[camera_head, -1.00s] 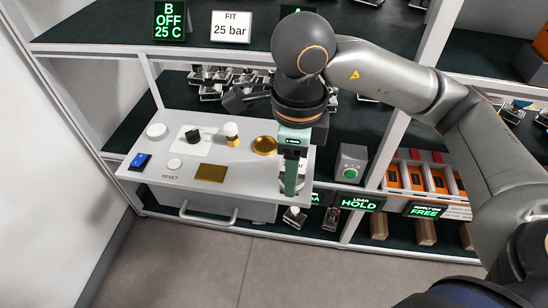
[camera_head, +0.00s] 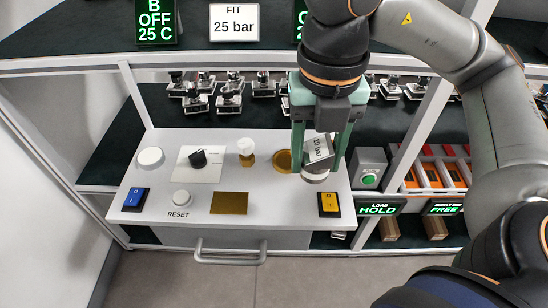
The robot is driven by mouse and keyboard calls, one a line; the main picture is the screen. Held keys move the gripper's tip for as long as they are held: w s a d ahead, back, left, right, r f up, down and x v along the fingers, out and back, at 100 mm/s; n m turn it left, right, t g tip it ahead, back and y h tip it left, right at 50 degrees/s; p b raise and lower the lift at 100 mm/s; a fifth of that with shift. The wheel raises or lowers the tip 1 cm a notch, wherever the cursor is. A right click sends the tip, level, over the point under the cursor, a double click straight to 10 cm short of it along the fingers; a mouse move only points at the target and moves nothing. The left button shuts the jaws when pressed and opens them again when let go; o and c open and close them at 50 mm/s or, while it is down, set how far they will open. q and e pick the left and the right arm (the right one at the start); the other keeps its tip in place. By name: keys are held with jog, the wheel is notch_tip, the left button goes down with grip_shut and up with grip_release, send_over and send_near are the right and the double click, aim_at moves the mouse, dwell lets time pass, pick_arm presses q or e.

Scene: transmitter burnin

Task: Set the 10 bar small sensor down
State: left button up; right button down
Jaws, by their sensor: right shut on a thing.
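The 10 bar small sensor (camera_head: 317,149) is a grey metal block with a "10 bar" label and a pale round lower end. It is between the green fingers of my right gripper (camera_head: 319,168), which is shut on it. The sensor is tilted and shows over the right part of the light grey panel (camera_head: 275,204). It is just right of the round brass dish (camera_head: 283,160), which the left finger partly covers. I cannot tell whether the sensor touches the panel. My left gripper is not in view.
A green-button box (camera_head: 369,172) stands close right. Several metal sensors fill the shelf behind.

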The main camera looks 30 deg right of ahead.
jog(key=shift+w+m, duration=0.2)
jog(key=shift+m, duration=0.1)
jog(key=w+d+f, duration=0.1)
jog(key=w+f, duration=0.1)
jog(key=w, duration=0.1)
jog(key=w+d+f, duration=0.1)
jog(key=w+f, duration=0.2)
jog(key=w, duration=0.1)
jog(key=w+d+f+b, duration=0.1)
jog(key=w+d+f, duration=0.1)
jog(key=w+f, duration=0.1)
jog(key=shift+w+f, duration=0.1)
jog(key=shift+w, duration=0.65)
jog(key=shift+w+f, duration=0.4)
jog(key=shift+f, duration=0.05)
jog(key=f, duration=0.3)
jog(key=shift+w+d+f, duration=0.1)
jog(key=shift+w+d, duration=0.1)
jog(key=shift+w, duration=0.15)
jog(key=shift+f, duration=0.35)
